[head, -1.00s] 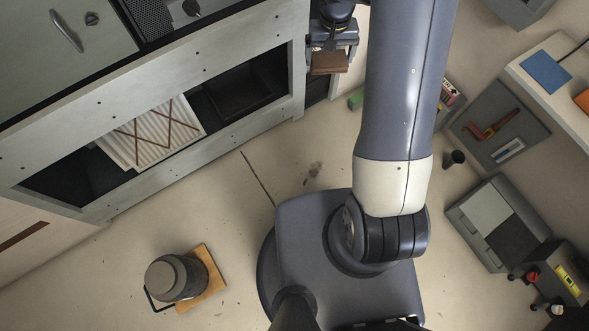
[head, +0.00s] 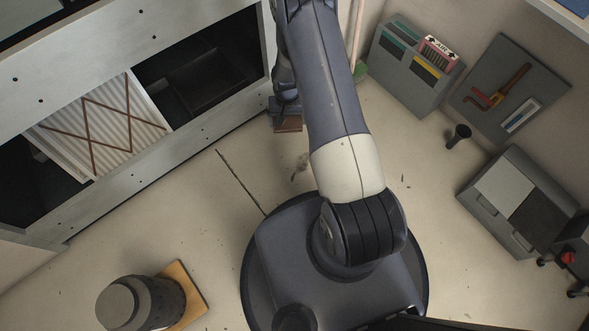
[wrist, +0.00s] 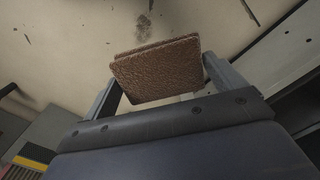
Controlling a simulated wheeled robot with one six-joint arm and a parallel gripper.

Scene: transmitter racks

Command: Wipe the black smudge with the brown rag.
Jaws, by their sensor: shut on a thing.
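My gripper (head: 286,112) is shut on the brown rag (head: 289,124), near the lower right corner of the large grey cabinet. In the wrist view the rag (wrist: 158,70) is a flat, rough-textured folded pad between the two fingers (wrist: 160,84). The black smudge (wrist: 143,28) is a dark mottled patch on the pale floor, beyond the rag and apart from it in that picture. In the head view the smudge (head: 300,166) lies just below the rag, left of my arm. I cannot tell how high the rag is above the floor.
The open-fronted cabinet (head: 100,205) with a pleated filter (head: 108,122) fills the left. A dark canister (head: 140,303) stands on a wooden board at bottom left. A small black cup (head: 458,136) and grey boxes (head: 515,200) are at right. Floor around the smudge is clear.

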